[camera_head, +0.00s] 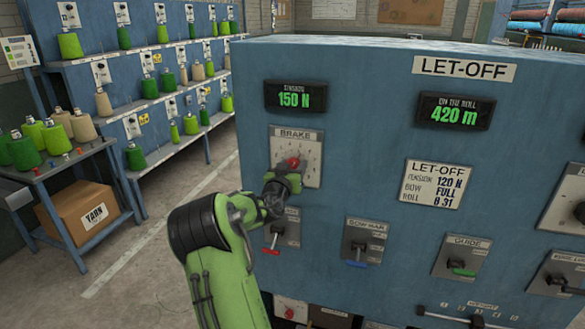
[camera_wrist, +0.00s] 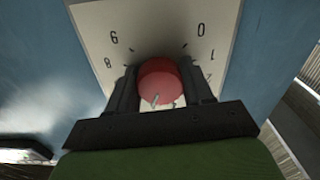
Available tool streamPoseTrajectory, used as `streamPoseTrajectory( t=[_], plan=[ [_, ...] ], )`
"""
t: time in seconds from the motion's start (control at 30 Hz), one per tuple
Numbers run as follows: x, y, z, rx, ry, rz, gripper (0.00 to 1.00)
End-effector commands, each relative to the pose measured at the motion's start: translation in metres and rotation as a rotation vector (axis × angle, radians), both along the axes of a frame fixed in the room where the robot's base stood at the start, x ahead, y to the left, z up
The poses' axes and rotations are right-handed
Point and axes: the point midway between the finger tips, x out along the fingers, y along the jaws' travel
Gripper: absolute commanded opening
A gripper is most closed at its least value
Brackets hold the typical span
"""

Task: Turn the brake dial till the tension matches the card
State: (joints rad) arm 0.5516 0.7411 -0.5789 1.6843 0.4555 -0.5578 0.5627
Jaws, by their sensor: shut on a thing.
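The brake dial is a red knob (camera_head: 293,162) on a pale plate marked BRAKE (camera_head: 309,140). In the wrist view the red knob (camera_wrist: 159,82) sits between the two dark fingers of my gripper (camera_wrist: 165,88), which is shut on it. A white pointer mark shows on the knob's lower face, and several numbers on the plate (camera_wrist: 175,25) around it. In the head view my gripper (camera_head: 287,172) partly covers the dial. The tension display (camera_head: 295,97) reads 150 N. The card (camera_head: 435,184) is headed LET-OFF and lists tension 120 N, bow full, roll 8 31.
A second display (camera_head: 455,112) reads 420 m. A yarn rack (camera_head: 140,80) and a small table (camera_head: 70,160) with cones stand at left. Bare floor lies between.

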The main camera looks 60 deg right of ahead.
Motion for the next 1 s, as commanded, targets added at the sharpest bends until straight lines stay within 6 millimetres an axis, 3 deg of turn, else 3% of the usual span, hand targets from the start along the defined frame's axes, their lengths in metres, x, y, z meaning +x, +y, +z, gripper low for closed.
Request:
streamPoseTrajectory(
  t=[0.53, 1.0],
  plan=[
    [-0.0001, 0.0002, -0.0015, -0.016, 0.118, 0.001, 0.2],
    [-0.0005, 0.0002, -0.0015, -0.076, 0.51, 0.0, 0.2]
  ],
)
